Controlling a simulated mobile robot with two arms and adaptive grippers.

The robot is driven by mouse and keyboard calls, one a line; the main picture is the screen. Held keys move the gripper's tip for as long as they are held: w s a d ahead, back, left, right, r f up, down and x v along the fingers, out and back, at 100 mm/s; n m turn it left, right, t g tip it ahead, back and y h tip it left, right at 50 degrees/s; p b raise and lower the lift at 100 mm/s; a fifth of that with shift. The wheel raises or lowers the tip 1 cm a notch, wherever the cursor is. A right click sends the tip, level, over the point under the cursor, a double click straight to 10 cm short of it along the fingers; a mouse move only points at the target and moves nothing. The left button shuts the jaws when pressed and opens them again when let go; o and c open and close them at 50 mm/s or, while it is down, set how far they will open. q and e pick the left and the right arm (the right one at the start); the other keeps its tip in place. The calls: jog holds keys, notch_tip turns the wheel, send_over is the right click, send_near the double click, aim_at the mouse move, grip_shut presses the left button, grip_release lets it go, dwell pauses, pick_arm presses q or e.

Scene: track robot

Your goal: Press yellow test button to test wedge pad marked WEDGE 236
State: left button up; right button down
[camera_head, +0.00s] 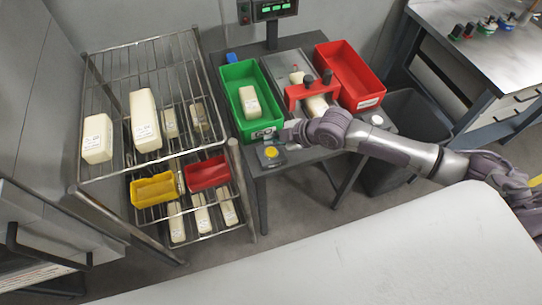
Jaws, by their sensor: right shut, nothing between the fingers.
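The yellow test button (271,152) sits on a small dark box at the front left of the test table. My right gripper (285,134) is shut and empty, just above and to the right of the button. A gap seems to show between the fingertips and the button, though contact is hard to judge from here. A cream wedge pad (316,104) lies in the test device (297,92) under its red frame, partly hidden by the frame and my arm. Its marking cannot be read. My left gripper is not in view.
A green bin (229,73) holding one pad stands left of the device; an empty red bin (346,62) stands right. A wire rack (120,62) with several pads is at left. A display (273,9) stands behind. A dark waste bin (418,112) is right of the table.

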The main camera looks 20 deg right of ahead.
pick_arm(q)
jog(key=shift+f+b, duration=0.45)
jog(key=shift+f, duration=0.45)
pick_arm(e)
jog(key=shift+f, duration=1.35)
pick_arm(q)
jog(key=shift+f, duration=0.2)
pick_arm(e)
jog(key=shift+f, duration=0.4)
pick_arm(q)
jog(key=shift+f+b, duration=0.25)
jog(key=shift+b, duration=0.2)
pick_arm(e)
jog(key=shift+f, duration=0.45)
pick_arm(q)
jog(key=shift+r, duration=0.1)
pick_arm(e)
jog(key=shift+r, duration=0.1)
pick_arm(q)
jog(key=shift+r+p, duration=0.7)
jog(key=shift+p, duration=0.15)
pick_arm(e)
jog(key=shift+r, duration=0.75)
jog(key=shift+r, duration=0.1)
notch_tip(320, 180, up, 5)
jog(key=p, duration=0.4)
jog(key=shift+p, duration=0.3)
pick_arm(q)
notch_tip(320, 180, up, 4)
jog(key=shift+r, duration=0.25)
